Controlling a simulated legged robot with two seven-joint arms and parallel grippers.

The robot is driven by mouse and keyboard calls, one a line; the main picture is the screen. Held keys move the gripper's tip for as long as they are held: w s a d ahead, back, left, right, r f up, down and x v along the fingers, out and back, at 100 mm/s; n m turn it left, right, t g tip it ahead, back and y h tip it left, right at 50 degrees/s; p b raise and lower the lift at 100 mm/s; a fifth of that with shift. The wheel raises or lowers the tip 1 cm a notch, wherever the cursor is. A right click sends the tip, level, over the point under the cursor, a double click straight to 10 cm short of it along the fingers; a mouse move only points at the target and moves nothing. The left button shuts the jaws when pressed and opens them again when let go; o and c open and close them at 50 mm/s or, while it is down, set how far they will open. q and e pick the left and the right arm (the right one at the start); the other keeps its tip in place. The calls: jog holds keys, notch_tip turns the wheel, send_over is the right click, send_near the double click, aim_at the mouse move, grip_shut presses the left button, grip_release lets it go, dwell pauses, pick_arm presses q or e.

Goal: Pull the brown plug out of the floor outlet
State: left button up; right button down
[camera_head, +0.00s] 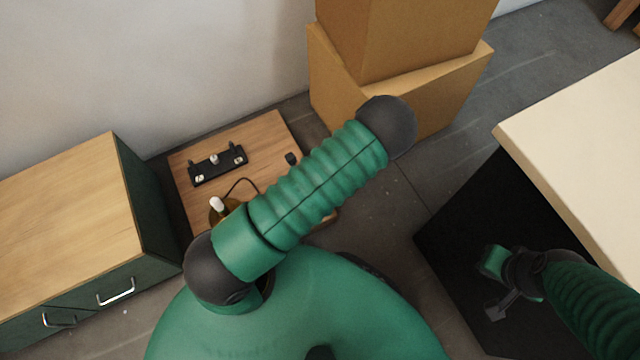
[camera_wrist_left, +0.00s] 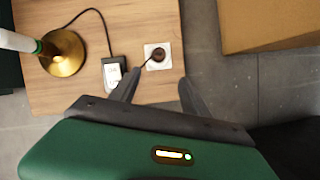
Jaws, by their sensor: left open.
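In the left wrist view, the brown plug (camera_wrist_left: 158,55) sits in a square white outlet (camera_wrist_left: 151,64) on a wooden surface (camera_wrist_left: 185,40). In the head view my left gripper and the outlet are hidden behind my green arm. My right gripper (camera_head: 496,285) is at the lower right, over the black area; its finger gap is unclear.
A black fixture (camera_head: 217,165) lies on the wood. A cabinet (camera_head: 75,225), cardboard boxes (camera_head: 395,75) and a pale tabletop (camera_head: 585,140) surround it.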

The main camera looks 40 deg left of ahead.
pick_arm(q)
jog(key=b+x, duration=1)
jog(key=x, duration=0.6)
jog(key=shift+a+f, duration=0.25)
jog(key=shift+f, duration=0.1)
jog(key=shift+c, duration=0.2)
grip_shut()
jog(key=shift+r, duration=0.1)
jog(key=shift+r, duration=0.1)
notch_tip(320, 180, up, 5)
jog(key=p, duration=0.5)
jog(key=shift+f, duration=0.35)
